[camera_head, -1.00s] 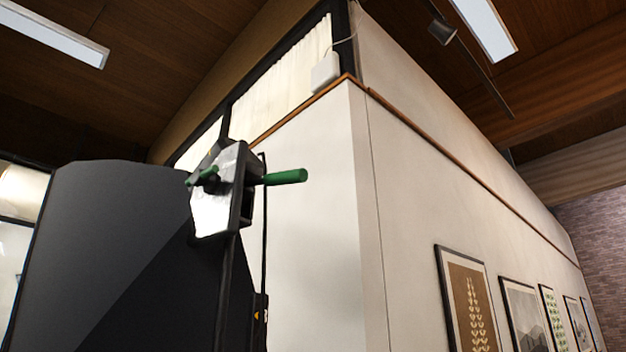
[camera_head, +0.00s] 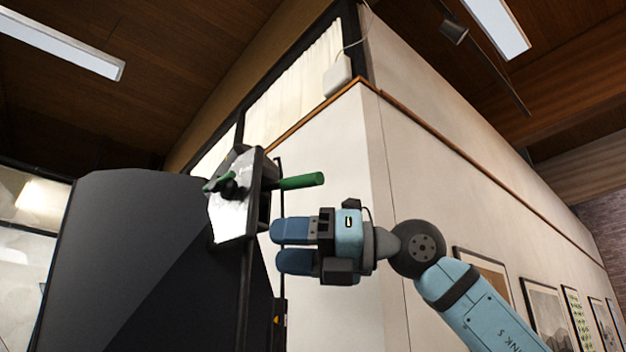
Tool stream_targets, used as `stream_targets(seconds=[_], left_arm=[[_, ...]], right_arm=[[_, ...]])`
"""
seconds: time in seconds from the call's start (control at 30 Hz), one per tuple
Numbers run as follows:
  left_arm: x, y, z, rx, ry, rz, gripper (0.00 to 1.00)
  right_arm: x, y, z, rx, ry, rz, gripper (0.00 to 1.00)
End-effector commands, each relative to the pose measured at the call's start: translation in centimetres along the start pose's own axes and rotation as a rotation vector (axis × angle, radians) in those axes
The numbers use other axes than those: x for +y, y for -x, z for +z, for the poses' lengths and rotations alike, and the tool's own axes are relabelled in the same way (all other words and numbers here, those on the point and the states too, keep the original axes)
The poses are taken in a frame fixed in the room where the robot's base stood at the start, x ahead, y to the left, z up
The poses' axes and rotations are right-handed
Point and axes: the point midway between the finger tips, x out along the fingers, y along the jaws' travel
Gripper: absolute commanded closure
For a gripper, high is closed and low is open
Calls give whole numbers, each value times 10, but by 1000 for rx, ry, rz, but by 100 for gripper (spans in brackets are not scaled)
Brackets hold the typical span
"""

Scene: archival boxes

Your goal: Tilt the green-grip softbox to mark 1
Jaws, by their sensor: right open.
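The softbox (camera_head: 236,206) has a dark frame and a pale front panel. It stands on a dark stand, left of the middle of the view. Its green grip (camera_head: 301,181) sticks out to the right, and a second green part (camera_head: 216,184) shows on its left side. My right gripper (camera_head: 276,246) is open and empty, with its blue fingers pointing left. In the picture it is just below the green grip and right of the softbox, apart from the grip. I cannot make out mark 1. My left gripper is not in view.
A large dark curved panel (camera_head: 130,260) fills the lower left beside the stand. A white wall corner (camera_head: 340,150) rises behind the softbox. Framed pictures (camera_head: 548,312) hang along the wall at right. Lamps (camera_head: 497,25) are on the wooden ceiling.

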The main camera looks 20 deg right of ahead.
Motion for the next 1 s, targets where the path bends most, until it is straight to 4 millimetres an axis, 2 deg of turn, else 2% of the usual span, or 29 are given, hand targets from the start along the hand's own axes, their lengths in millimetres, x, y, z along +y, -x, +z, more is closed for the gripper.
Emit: stream_targets(seconds=[0.03,0.23,0.4,0.5,0.67,1.0], left_arm=[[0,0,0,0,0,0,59],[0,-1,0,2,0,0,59],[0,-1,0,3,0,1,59],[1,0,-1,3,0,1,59],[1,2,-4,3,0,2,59],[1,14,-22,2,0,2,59]], right_arm=[[12,15,21,-7,59,-80,49],[44,75,85,-57,189,-384,49],[63,115,115,-111,223,-540,49],[68,124,122,-126,226,-578,49],[62,116,126,-126,226,-586,49],[26,58,140,-123,225,-584,49]])
